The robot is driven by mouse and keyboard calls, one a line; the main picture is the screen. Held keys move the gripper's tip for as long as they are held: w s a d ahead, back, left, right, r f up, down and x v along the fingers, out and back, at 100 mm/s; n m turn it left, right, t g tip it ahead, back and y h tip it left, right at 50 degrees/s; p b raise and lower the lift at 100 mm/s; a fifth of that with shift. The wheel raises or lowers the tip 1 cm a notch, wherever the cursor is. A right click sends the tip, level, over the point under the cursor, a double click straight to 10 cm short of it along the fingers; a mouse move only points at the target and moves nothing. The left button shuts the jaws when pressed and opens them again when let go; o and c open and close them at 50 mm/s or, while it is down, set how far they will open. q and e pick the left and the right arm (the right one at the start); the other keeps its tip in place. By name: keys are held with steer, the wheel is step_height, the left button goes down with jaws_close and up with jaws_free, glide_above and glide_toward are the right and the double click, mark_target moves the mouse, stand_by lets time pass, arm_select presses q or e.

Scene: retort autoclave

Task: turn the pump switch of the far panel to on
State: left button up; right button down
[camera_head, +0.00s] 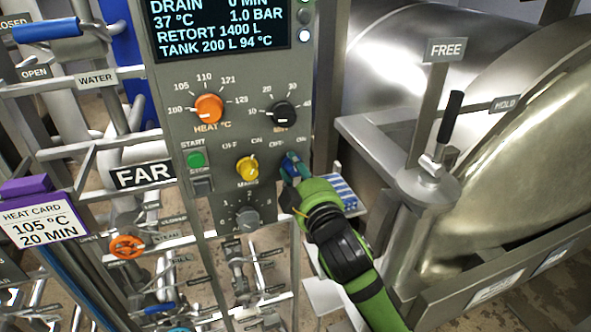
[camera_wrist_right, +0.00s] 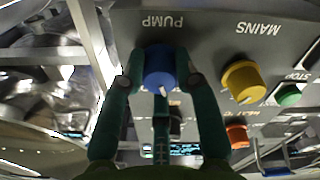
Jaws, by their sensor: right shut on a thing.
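The far panel (camera_head: 215,150) is a grey box with a screen at its top and a "FAR" label beside it. The blue pump switch (camera_wrist_right: 160,68) sits under the upside-down word PUMP in the right wrist view. In the head view the pump switch is mostly hidden by my right gripper (camera_head: 291,168). My right gripper, also in the right wrist view (camera_wrist_right: 160,80), is shut on the blue knob, one finger on each side. A small white mark shows at the knob's edge. I cannot tell its exact setting. My left gripper is not in view.
The yellow mains switch (camera_head: 247,168) is just left of the pump switch. The orange heat knob (camera_head: 208,107), black minutes knob (camera_head: 284,113) and green start button (camera_head: 195,159) are near. A black-handled lever (camera_head: 447,125) stands to the right, before the steel vessel.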

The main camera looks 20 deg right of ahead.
steer(key=m, duration=0.4)
steer(key=shift+f+m, duration=0.25)
steer(key=shift+m, duration=2.55)
steer(key=shift+f, duration=0.1)
steer(key=c, duration=0.9)
jaws_free()
steer(key=s, duration=0.7)
steer(key=shift+s, duration=0.3)
steer(key=shift+w, duration=0.1)
